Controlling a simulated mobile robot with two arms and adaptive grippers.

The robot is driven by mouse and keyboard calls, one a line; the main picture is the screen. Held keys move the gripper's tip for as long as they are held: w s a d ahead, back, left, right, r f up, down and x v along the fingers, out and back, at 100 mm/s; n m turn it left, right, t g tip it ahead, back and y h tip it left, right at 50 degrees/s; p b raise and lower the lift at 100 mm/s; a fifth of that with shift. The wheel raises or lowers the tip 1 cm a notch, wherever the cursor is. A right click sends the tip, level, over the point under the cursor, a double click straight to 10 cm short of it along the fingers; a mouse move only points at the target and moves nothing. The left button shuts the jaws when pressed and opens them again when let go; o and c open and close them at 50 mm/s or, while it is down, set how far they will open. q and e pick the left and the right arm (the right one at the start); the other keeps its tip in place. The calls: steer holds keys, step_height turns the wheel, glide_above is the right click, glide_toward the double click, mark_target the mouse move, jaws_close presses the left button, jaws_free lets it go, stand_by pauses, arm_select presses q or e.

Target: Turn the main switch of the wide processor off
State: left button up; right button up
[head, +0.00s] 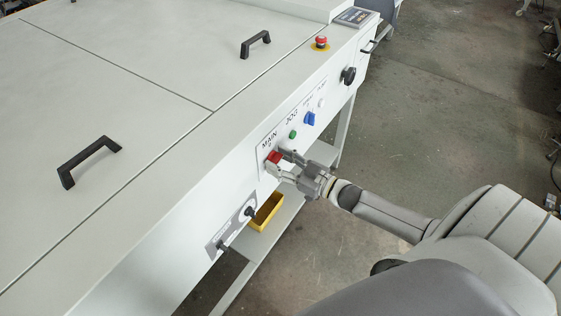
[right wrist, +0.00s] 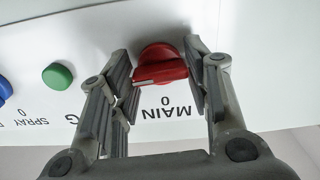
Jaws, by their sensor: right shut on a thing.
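The wide processor (head: 140,215) is a long, pale grey machine with a sloping front panel. Its main switch (head: 273,157) is a red rotary knob under the label MAIN, and it also shows in the right wrist view (right wrist: 161,64). A white mark on the knob points left in the right wrist view, not at the printed 0 below it. My right gripper (head: 281,164) is at the panel, with its two fingers on either side of the red knob, shut on it. The fingers hide part of the knob in the head view. My left gripper is not in view.
A yellow bin (head: 266,213) is below. Open floor lies to the right.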

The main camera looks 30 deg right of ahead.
steer(key=n, duration=0.4)
steer(key=shift+n+b, duration=2.05)
steer(key=shift+n, duration=4.35)
steer(key=o, duration=1)
steer(key=v, duration=1.2)
